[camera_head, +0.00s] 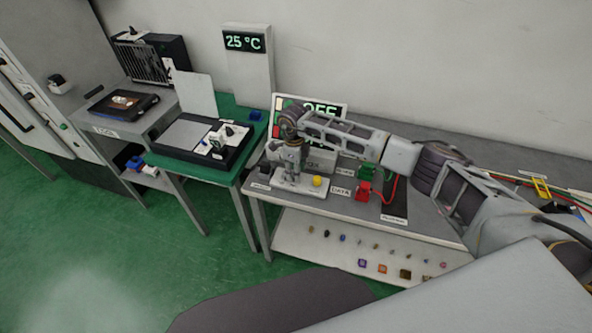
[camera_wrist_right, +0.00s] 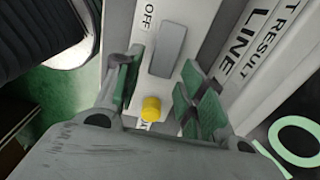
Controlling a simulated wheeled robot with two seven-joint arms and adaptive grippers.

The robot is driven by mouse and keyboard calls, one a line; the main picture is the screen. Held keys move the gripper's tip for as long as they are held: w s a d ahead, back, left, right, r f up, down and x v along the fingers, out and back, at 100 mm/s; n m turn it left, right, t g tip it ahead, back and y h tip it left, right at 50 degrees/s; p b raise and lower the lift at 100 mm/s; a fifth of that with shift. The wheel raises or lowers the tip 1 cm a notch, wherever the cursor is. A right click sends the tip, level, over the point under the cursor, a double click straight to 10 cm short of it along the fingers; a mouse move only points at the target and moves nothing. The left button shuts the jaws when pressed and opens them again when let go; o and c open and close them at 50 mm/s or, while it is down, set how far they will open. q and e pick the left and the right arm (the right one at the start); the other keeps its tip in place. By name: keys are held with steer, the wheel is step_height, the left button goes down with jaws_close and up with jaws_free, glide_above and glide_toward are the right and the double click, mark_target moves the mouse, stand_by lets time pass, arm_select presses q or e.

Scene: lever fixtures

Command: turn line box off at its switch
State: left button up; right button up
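The line box (camera_wrist_right: 203,30) is a pale box with "LINE" lettering beside it, seen in the right wrist view. Its face carries an "OFF" label, a grey rectangular plate (camera_wrist_right: 168,50) and a yellow knob (camera_wrist_right: 151,108). In the head view the yellow knob (camera_head: 318,181) shows on the bench, just right of my right gripper (camera_head: 290,165). In the right wrist view my right gripper (camera_wrist_right: 163,95) is open, its fingers either side of the knob with gaps between. I cannot tell whether they touch the box. My left gripper is not in view.
A display board (camera_head: 335,107) stands behind my right gripper, partly hidden by my arm. A red block (camera_head: 363,191) and a green block (camera_head: 367,172) with cables sit to the right. A lower shelf (camera_head: 300,246) holds several small pieces. A green table (camera_head: 226,176) stands left.

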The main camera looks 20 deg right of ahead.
steer(key=shift+r, duration=0.1)
stand_by(0.3)
step_height(320, 180, up, 12)
steer(key=shift+w+a, duration=0.15)
steer(key=shift+a, duration=0.05)
stand_by(0.5)
stand_by(0.5)
